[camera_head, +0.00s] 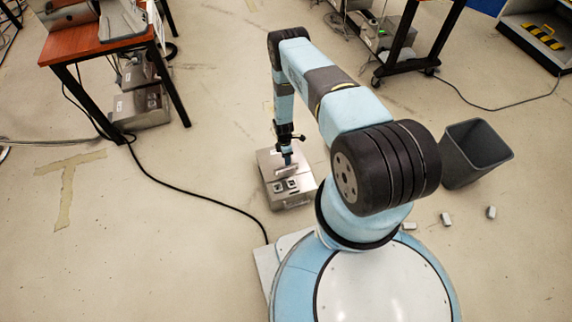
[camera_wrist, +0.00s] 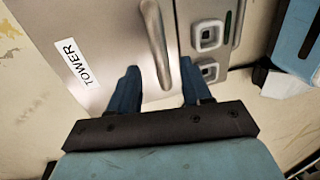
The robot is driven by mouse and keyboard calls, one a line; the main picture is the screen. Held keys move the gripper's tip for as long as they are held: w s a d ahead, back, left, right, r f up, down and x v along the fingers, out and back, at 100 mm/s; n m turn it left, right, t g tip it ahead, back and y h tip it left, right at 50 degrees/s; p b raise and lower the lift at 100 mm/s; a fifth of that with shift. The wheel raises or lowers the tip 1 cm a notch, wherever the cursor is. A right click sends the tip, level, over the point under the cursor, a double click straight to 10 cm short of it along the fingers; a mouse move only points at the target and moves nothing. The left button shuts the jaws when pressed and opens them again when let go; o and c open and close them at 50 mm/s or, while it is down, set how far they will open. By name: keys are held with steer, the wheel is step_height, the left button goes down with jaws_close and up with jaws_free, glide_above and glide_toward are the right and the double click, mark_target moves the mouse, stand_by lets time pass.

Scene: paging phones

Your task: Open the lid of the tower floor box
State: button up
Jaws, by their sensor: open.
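The tower floor box (camera_head: 283,195) is a grey metal box on the floor beside my base, below my arm. In the wrist view its lid (camera_wrist: 105,30) looks shut and carries a white label (camera_wrist: 74,63) reading TOWER. A metal bar handle (camera_wrist: 156,45) runs along the lid's edge, beside two square sockets (camera_wrist: 208,36) on the neighbouring panel. My gripper (camera_wrist: 160,82) is open, with its blue fingers on either side of the handle's near end. I cannot tell whether they touch it. In the head view my gripper (camera_head: 287,160) is over the box.
A dark bin (camera_head: 474,153) stands right of my arm, with small blocks (camera_head: 446,219) on the floor near it. A black cable (camera_head: 190,190) runs along the floor left of the box. A wooden-topped table (camera_head: 85,45) is at upper left. A black-legged cart (camera_head: 405,45) stands at the back.

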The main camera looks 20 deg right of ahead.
steer(key=shift+s+f, duration=0.25)
steer(key=shift+f, duration=0.95)
steer(key=shift+s+f, duration=0.25)
steer(key=shift+f, duration=0.9)
steer(key=shift+c, duration=0.5)
jaws_close()
